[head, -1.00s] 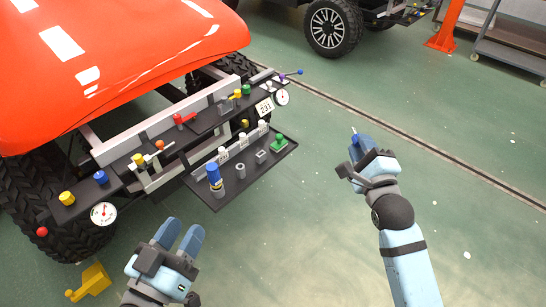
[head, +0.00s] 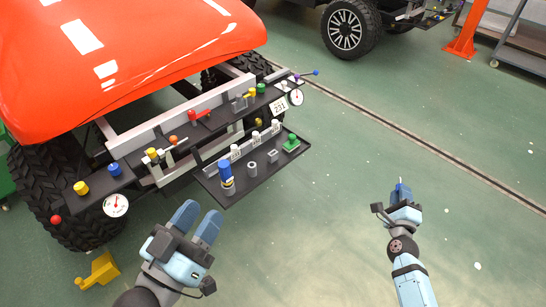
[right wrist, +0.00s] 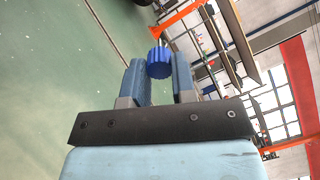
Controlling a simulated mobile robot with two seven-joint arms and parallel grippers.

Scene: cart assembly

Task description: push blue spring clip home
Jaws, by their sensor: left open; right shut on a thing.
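My right gripper (head: 401,197) is shut on a small blue ridged piece with a round end, which shows between its fingers in the right wrist view (right wrist: 159,63). I cannot tell whether this piece is the blue spring clip. In the head view it is held over bare floor, to the right of the cart and apart from it. My left gripper (head: 198,214) is open and empty, in front of the black tray. A blue-topped cylinder (head: 226,174) stands upright at the tray's near left corner. A blue knob (head: 114,169) sits on the black front bar.
The black tray (head: 236,193) juts from the red-bodied cart and carries grey rings, white labelled posts and a green piece (head: 291,143). Gauges (head: 116,205), knobs and a "231" plate line the bar. A yellow block (head: 99,270) lies on the floor.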

